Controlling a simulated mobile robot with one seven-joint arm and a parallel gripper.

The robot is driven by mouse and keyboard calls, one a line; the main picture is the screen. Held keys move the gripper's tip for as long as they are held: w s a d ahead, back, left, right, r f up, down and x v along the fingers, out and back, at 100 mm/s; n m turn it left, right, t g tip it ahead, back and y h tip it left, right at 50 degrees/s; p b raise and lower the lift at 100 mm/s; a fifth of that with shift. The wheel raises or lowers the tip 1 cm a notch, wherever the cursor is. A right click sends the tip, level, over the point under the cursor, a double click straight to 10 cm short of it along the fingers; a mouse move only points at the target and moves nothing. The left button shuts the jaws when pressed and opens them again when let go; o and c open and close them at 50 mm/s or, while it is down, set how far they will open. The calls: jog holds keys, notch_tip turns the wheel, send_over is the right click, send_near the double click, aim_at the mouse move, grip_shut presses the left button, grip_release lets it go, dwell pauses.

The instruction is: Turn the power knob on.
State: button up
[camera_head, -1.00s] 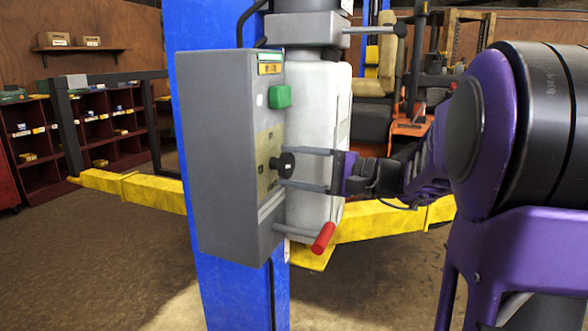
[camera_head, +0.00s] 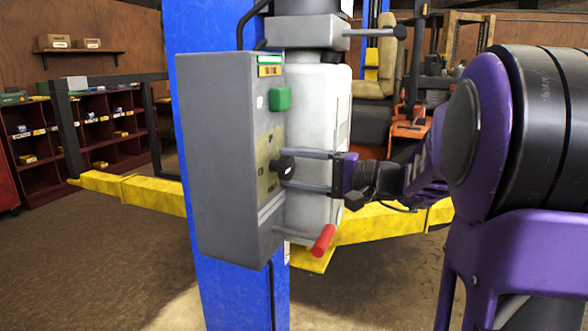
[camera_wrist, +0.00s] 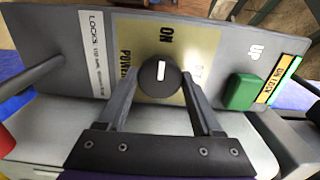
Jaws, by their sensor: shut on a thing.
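The black round power knob (camera_wrist: 160,78) sits on a yellowish plate (camera_wrist: 201,44) on the grey control box (camera_head: 218,150). In the wrist view its white mark stands nearly upright, toward the word ON. The word POWER is on the left, and the label on the right is partly hidden. My gripper (camera_head: 284,169) reaches the box from the right in the head view, its two fingers on either side of the knob. In the wrist view the fingers of my gripper (camera_wrist: 159,88) are shut on the knob.
A green UP button (camera_wrist: 243,92) is on the same panel; it also shows in the head view above the knob. A red-handled lever (camera_head: 323,240) sticks out below my gripper. The box is on a blue post (camera_head: 232,300) with yellow lift arms (camera_head: 150,192).

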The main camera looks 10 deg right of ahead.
jog(key=o, duration=1.3)
jog(key=shift+o, duration=0.2)
jog(key=v, duration=1.7)
jog(key=shift+d+p, duration=0.2)
jog(key=shift+p, duration=0.1)
jog(key=shift+s, duration=0.1)
